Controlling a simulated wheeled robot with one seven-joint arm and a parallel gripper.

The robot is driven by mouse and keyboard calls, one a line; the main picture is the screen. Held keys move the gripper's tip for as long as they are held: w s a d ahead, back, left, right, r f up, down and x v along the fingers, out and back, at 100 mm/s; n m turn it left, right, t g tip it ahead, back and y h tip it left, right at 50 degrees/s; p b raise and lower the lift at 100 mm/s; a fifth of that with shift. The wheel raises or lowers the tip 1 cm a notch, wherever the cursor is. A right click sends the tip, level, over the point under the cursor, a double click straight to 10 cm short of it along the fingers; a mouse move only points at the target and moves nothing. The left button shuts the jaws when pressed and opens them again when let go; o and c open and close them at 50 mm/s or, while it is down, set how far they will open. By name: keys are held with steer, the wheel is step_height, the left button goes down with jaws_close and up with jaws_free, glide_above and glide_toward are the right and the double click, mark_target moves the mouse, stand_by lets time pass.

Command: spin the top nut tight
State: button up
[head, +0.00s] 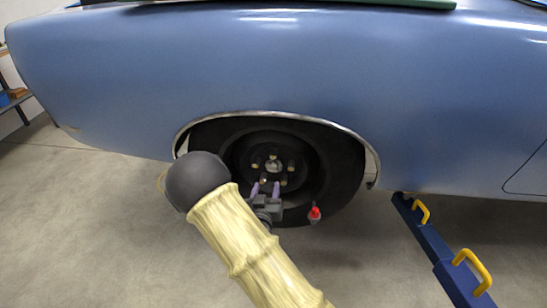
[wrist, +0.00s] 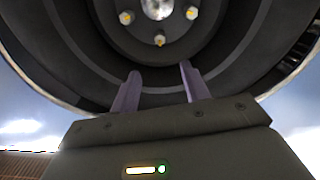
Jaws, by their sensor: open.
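The top nut (head: 274,156) is a small brass-coloured nut on the dark wheel (head: 242,143), just above the bright centre hub (head: 273,166). My gripper (head: 265,187) is open and empty, its two purple fingers pointing at the lower part of the wheel, below the top nut. In the wrist view my fingers (wrist: 160,70) stand apart with nothing between them. A nut (wrist: 160,40) shows just beyond the fingertips, with two others beside the hub (wrist: 158,8). I cannot tell which of these is the top nut.
The blue car body (head: 270,70) and wheel arch surround the wheel. A small red object (head: 314,213) is at the tyre's lower right. A dark blue beam with yellow handles (head: 468,268) lies at right. Shelving (head: 15,102) stands far left. The floor at left is clear.

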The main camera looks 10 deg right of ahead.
mark_target(273, 157)
steer(key=shift+w, duration=0.1)
steer(key=p+x, duration=0.1)
steer(key=x, duration=1.6)
steer(key=shift+w, duration=0.1)
steer(key=shift+f, duration=0.1)
steer(key=c, duration=1)
